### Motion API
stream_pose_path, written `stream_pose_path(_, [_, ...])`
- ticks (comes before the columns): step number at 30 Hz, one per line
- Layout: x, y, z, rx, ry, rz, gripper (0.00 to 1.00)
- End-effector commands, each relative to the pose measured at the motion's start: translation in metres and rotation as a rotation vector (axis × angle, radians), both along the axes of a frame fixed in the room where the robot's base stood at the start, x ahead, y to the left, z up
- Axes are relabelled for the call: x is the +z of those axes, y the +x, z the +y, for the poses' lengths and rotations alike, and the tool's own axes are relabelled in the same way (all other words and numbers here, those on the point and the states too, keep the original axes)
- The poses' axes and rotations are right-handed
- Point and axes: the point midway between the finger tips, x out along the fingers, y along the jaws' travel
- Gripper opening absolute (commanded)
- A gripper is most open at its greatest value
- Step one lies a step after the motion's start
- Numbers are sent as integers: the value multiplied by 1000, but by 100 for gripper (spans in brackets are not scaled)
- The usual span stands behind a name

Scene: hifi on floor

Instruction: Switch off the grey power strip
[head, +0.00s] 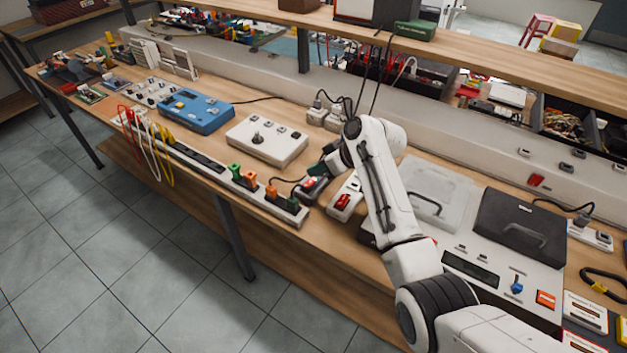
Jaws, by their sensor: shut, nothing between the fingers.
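A dark grey strip-like unit (314,192) with a small red part on top lies on the bench in the head view, left of a white unit. It looks like the grey power strip, but much of it is hidden behind my gripper and arm. My gripper (316,171) is shut and empty, pointing down at the far end of this unit. I cannot tell whether it touches. A white unit (345,197) with a red switch lies just right of it, partly behind my arm. The switch positions are too small to read.
A long pale socket strip (215,171) with green and orange plugs runs along the bench's front edge. A white box (267,141) and blue case (196,111) stand left. A black-lidded device (520,227) stands right. A shelf (470,50) overhangs the back.

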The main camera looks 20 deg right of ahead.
Motion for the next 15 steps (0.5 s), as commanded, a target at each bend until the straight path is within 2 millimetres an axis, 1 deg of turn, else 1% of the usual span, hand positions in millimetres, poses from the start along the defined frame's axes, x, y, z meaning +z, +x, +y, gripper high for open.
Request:
stream_pose_path(2, [-8, 6, 8, 2, 0, 2, 0])
stream_pose_path(6, [-29, 2, 9, 1, -1, 3, 0])
stream_pose_path(9, [-39, 1, 10, 0, -1, 2, 0])
stream_pose_path(15, [-46, 1, 11, 0, -1, -1, 0])
